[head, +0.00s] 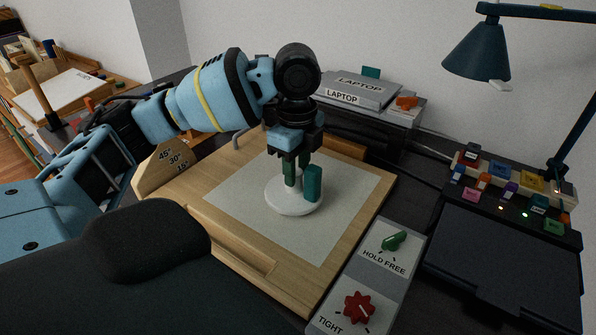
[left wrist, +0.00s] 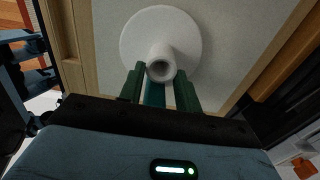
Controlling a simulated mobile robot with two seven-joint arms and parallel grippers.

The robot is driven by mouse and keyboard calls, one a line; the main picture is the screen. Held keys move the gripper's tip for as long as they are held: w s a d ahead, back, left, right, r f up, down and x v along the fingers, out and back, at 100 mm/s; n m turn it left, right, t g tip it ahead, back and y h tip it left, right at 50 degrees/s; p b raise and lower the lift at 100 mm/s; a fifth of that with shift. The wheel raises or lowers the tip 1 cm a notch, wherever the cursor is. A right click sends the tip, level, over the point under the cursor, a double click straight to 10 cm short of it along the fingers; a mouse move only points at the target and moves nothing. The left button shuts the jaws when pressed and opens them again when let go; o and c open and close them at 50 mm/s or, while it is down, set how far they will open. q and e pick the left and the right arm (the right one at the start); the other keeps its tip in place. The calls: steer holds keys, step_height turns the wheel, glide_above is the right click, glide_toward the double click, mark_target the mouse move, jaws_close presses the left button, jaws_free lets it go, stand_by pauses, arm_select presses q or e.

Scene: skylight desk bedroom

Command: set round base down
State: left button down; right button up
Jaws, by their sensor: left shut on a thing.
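My right gripper is not in view.
A panel (head: 388,268) with a green knob and a red knob lies right of the board. Behind stand a laptop box (head: 352,88) and a blue lamp (head: 478,52). A dark pad (head: 500,265) and small coloured blocks are at right. A dark rounded shape (head: 130,270) fills the lower left.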

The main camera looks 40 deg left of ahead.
arm_select(q)
steer(key=shift+f, duration=0.6)
steer(key=c, duration=1)
jaws_free()
steer(key=shift+f, duration=0.15)
steer(key=shift+r, duration=0.45)
step_height(320, 180, up, 12)
steer(key=p, duration=0.2)
steer(key=shift+f, duration=0.25)
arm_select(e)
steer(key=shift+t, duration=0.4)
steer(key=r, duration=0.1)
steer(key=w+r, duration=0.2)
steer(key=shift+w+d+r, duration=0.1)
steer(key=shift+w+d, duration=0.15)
